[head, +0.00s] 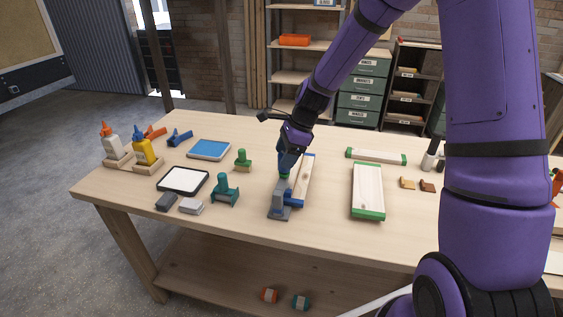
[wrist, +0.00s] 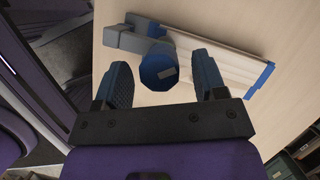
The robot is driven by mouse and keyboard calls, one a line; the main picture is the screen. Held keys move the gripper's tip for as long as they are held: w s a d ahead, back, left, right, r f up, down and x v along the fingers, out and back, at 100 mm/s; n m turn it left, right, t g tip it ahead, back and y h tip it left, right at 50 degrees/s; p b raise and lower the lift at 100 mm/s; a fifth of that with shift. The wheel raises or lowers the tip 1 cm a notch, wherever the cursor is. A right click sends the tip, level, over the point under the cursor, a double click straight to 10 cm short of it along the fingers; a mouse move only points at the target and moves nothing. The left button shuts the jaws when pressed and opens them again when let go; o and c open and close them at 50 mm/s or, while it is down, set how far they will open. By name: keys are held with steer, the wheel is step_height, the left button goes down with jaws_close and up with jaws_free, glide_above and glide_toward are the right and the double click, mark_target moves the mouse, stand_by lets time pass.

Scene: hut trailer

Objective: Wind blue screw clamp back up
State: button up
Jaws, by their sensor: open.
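The blue screw clamp stands on the table, with a grey body (head: 280,208) and a blue round knob on top. In the wrist view the blue knob (wrist: 158,70) shows from above, with a light mark on its face. My gripper (head: 286,164) is directly over the clamp, pointing down. In the wrist view my gripper (wrist: 164,82) is open, one dark blue pad on each side of the knob, with gaps visible. A pale board with blue ends (head: 303,182) lies beside the clamp; my gripper partly hides the knob in the head view.
A green clamp (head: 225,190) and a smaller green piece (head: 243,161) stand to the left. A white-topped tray (head: 183,180), blue tray (head: 209,149) and glue bottles (head: 143,148) are farther left. A green-ended board (head: 368,190) lies to the right.

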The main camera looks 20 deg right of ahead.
steer(key=shift+x, duration=1.5)
steer(key=c, duration=0.9)
steer(key=shift+c, duration=0.2)
